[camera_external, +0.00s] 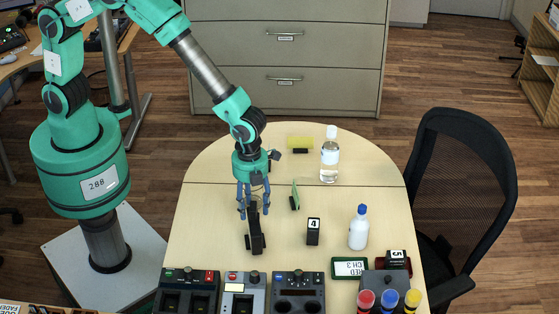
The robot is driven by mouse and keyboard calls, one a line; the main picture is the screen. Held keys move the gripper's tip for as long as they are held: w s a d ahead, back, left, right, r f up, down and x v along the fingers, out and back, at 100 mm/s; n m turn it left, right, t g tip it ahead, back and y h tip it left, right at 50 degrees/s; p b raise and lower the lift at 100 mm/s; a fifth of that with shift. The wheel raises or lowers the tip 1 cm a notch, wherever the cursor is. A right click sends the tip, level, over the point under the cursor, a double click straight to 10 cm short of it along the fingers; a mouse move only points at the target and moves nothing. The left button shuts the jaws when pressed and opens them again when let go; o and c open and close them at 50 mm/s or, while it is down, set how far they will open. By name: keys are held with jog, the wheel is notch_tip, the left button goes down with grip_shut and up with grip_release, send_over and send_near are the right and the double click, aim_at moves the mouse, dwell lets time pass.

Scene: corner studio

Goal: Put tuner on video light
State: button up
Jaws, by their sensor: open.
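My gripper (253,212) is open and points down over the left part of the table. A black upright object (256,241) stands right at its fingertips; I cannot tell whether its top is between the fingers or just behind them. A thin green panel with a black part (295,196) stands to the right of the gripper. A yellow block with a dark underside (300,143) lies near the far edge. A small black block marked 4 (313,232) stands right of centre. I cannot tell for sure which of these is the tuner or the video light.
Control boxes (243,293) line the near edge. Red, blue and yellow-capped items (388,299) and a block marked 5 (397,261) are at near right. A chair (463,185) adjoins the table.

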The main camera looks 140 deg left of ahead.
aim_at(251, 206)
notch_tip(251, 206, up, 10)
jog(key=shift+s+f+p, duration=0.1)
jog(key=shift+p, duration=0.7)
dwell(0.4)
jog(key=s+d+r+n+t, duration=0.1)
jog(key=s+d+r+n, duration=0.3)
jog(key=d+r, duration=0.6)
jog(key=s+d+r+n+t, duration=0.15)
jog(key=s+d+r, duration=0.5)
jog(key=r, duration=0.75)
jog(key=s+d+r+n+t, duration=0.1)
jog(key=s+d+r, duration=0.1)
jog(key=s, duration=0.4)
jog(key=s+d+r+n+t, duration=0.1)
jog(key=s+d+r+n, duration=0.1)
jog(key=s+d, duration=0.3)
jog(key=s+d+r+n+t, duration=0.1)
jog(key=s+d+r+n, duration=0.1)
jog(key=s, duration=0.7)
jog(key=shift+s+d+r, duration=0.15)
jog(key=shift+d+r, duration=0.4)
jog(key=shift+d, duration=0.55)
